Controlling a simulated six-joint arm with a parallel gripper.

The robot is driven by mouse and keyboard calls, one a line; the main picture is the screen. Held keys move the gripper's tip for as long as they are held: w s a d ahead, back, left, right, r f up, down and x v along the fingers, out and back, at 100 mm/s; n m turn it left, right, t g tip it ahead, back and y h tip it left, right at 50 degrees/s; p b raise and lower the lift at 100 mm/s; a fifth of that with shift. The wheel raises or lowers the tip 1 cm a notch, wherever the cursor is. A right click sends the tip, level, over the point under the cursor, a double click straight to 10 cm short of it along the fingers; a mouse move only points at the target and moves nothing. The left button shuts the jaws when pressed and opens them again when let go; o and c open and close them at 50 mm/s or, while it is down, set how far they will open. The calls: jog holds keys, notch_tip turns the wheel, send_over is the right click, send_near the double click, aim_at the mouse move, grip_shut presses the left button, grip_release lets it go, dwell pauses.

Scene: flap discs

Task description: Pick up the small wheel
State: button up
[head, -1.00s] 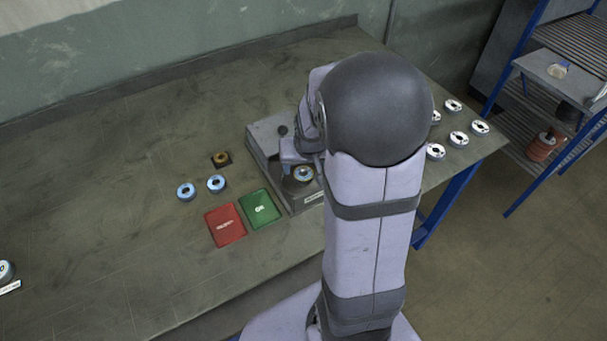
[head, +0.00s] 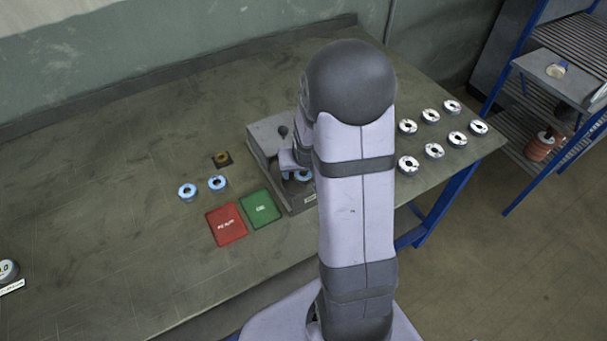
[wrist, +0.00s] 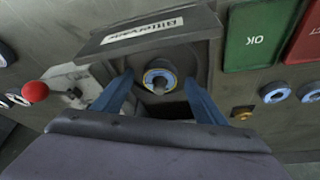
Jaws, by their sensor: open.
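A small wheel with a blue rim and a tan ring (wrist: 149,72) sits on a spindle in the grey fixture in the wrist view. It also shows in the head view (head: 303,177), partly hidden by my gripper. My gripper (wrist: 158,77) is open, with one blue finger on each side of this wheel in the picture. I cannot tell whether the fingers touch it or are still above it.
The fixture (head: 262,132) has a labelled front plate and a red-knobbed lever (wrist: 35,91). Two blue wheels (head: 187,191) lie left of it. A red mat (head: 226,226) and a green mat (head: 260,209) lie in front.

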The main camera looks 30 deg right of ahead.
jog(key=c, duration=1.2)
jog(key=shift+r, duration=0.1)
